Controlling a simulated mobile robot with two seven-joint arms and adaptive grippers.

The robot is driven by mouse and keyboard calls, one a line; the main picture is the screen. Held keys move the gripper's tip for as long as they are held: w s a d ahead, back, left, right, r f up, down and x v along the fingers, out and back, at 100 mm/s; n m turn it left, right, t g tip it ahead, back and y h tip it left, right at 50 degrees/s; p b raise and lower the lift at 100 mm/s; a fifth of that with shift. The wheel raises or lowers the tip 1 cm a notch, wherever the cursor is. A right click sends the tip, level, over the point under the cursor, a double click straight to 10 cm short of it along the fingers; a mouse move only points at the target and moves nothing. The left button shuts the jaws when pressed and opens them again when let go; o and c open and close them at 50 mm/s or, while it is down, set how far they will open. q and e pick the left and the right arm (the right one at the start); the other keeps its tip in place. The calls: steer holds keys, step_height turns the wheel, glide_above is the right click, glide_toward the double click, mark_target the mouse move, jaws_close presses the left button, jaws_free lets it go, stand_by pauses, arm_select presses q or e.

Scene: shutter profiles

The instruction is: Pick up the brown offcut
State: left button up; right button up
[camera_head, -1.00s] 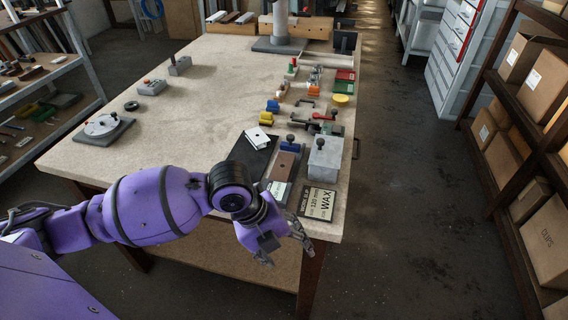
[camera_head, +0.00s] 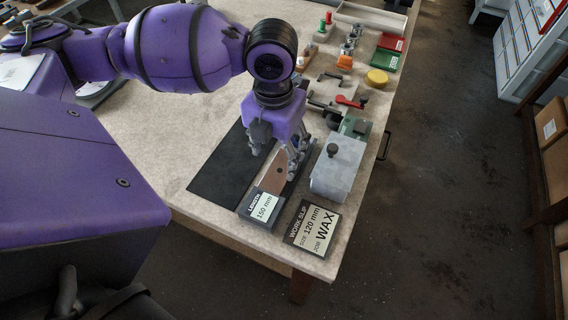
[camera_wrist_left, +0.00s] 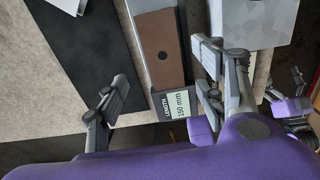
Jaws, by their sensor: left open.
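The brown offcut (camera_head: 281,172) is a flat brown piece with a dark round hole, lying in the length gauge (camera_head: 262,206), whose display reads 150 mm. In the left wrist view the offcut (camera_wrist_left: 160,48) lies lengthwise in the gauge's grey channel. My left gripper (camera_head: 279,152) is above the gauge and partly covers the offcut in the head view. Its fingers (camera_wrist_left: 160,75) are spread, one on each side of the offcut, with nothing between them; contact cannot be seen. A purple part with grey fingers (camera_wrist_left: 288,100), probably my right gripper, shows at the right edge of the wrist view.
A grey block with a dark knob (camera_head: 339,168) stands close right of the gauge. A black mat (camera_head: 222,175) lies to its left. A WAX work slip (camera_head: 313,226) lies near the table's front edge. A red-handled clamp (camera_head: 350,101) and a yellow disc (camera_head: 377,77) are farther back.

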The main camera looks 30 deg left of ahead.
mark_target(280, 166)
arm_select(q)
steer(key=f, duration=0.6)
steer(key=shift+w+d, duration=0.25)
steer(key=shift+w, duration=0.05)
steer(key=c, duration=1.4)
steer(key=shift+o, duration=0.2)
steer(key=shift+w+r, duration=0.1)
steer(key=shift+r, duration=0.4)
step_height(280, 166, up, 2)
steer(key=shift+r, duration=0.15)
steer(key=d+r, duration=0.9)
steer(key=d, duration=0.5)
steer(key=shift+w+r, duration=0.15)
steer(key=shift+r, duration=0.2)
